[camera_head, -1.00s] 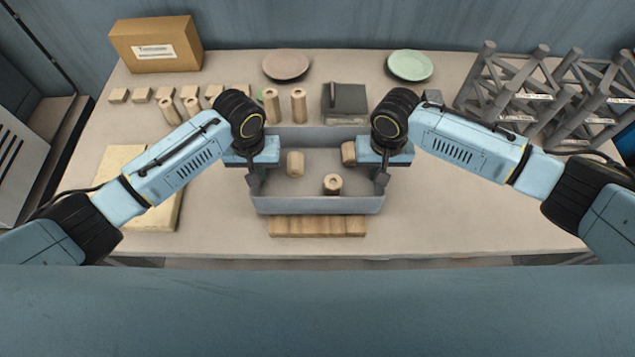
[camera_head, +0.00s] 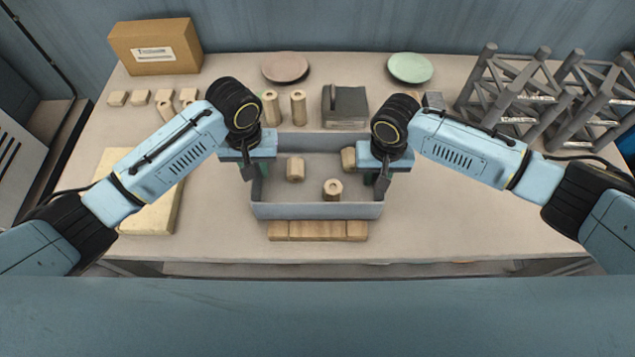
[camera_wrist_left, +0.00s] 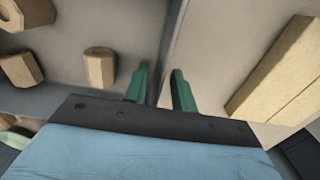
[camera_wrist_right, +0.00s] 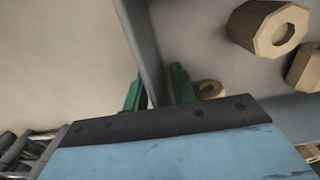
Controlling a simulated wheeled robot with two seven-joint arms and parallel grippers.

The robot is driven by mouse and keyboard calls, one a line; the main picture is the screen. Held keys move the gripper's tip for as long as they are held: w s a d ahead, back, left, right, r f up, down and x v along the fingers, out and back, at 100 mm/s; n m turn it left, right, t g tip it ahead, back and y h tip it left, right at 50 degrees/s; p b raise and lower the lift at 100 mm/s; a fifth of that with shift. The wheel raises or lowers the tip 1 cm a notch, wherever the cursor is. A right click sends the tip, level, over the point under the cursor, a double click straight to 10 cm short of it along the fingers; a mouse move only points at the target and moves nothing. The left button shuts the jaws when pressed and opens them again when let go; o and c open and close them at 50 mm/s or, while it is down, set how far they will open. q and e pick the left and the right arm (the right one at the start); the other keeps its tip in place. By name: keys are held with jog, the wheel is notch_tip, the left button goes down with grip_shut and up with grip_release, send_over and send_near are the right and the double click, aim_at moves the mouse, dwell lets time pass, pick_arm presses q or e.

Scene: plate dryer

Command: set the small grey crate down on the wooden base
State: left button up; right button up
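The small grey crate (camera_head: 318,211) appears to sit level on the wooden base (camera_head: 318,231), whose front strip sticks out below the crate's front wall. Whether its whole underside touches is hidden. Several hexagonal wooden blocks (camera_head: 295,168) lie inside. My left gripper (camera_head: 254,172) is at the crate's left wall; its green fingers (camera_wrist_left: 160,86) stand apart on either side of the wall. My right gripper (camera_head: 378,182) is at the right wall; its fingers (camera_wrist_right: 158,88) also straddle the wall, with a gap showing on one side.
A dark grey block (camera_head: 346,104) and wooden cylinders (camera_head: 298,107) stand behind the crate. A pale board (camera_head: 152,215) lies left. Two plates (camera_head: 409,67), a cardboard box (camera_head: 156,46) and grey racks (camera_head: 515,98) are farther back. The table right of the crate is clear.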

pick_arm(q)
notch_tip(320, 180, up, 8)
pick_arm(e)
jog(key=shift+r, duration=0.1)
notch_tip(320, 180, up, 12)
jog(key=shift+f, duration=0.1)
dwell(0.3)
dwell(0.5)
